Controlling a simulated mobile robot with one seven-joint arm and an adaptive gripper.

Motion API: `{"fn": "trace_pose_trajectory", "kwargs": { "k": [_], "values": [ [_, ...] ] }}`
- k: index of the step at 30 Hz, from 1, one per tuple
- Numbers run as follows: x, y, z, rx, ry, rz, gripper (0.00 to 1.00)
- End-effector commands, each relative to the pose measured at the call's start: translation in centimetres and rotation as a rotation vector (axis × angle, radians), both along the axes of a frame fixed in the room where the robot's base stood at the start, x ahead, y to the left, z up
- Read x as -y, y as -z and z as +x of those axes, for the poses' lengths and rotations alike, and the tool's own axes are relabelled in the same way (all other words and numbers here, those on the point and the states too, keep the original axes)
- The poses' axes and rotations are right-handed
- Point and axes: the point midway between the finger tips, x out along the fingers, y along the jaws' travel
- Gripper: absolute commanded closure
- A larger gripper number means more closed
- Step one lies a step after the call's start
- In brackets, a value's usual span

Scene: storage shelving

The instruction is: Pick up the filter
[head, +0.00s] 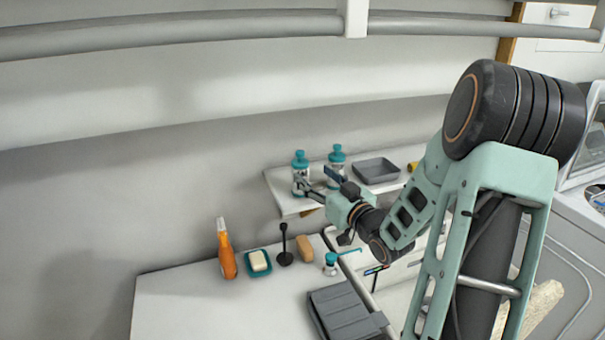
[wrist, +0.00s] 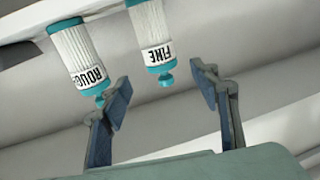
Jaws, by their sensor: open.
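Two white ribbed filters with teal ends stand on a small white shelf in the head view: a left one (head: 299,172) and a right one (head: 337,160). In the wrist view they appear upside down. One is labelled "ROUG…" (wrist: 78,55), its last letters turned out of sight, and the other "FINE" (wrist: 152,38). My gripper (head: 318,178) is at the shelf by the filters, with its fingers spread. In the wrist view my gripper (wrist: 161,88) is open and empty. The FINE filter shows between and beyond the fingertips; the ROUGH filter is beyond the left finger.
A grey tray (head: 376,170) sits to the right on the same shelf (head: 290,203). Below, a white counter (head: 190,300) holds an orange spray bottle (head: 226,250), a soap dish (head: 258,263), a black utensil (head: 284,250), a brown block (head: 305,248) and a teal-topped dispenser (head: 331,264).

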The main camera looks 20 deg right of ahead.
Motion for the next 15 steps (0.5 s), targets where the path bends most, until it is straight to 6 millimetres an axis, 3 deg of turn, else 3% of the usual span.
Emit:
{"fn": "trace_pose_trajectory", "kwargs": {
  "k": [3,11,15],
  "values": [
    [-0.3,-0.1,1.8,0.000,-0.001,-0.001,0.44],
    [-0.6,0.1,3.7,-0.003,0.000,0.001,0.44],
    [-1.1,0.1,5.5,-0.001,-0.001,0.001,0.44]
  ]
}}
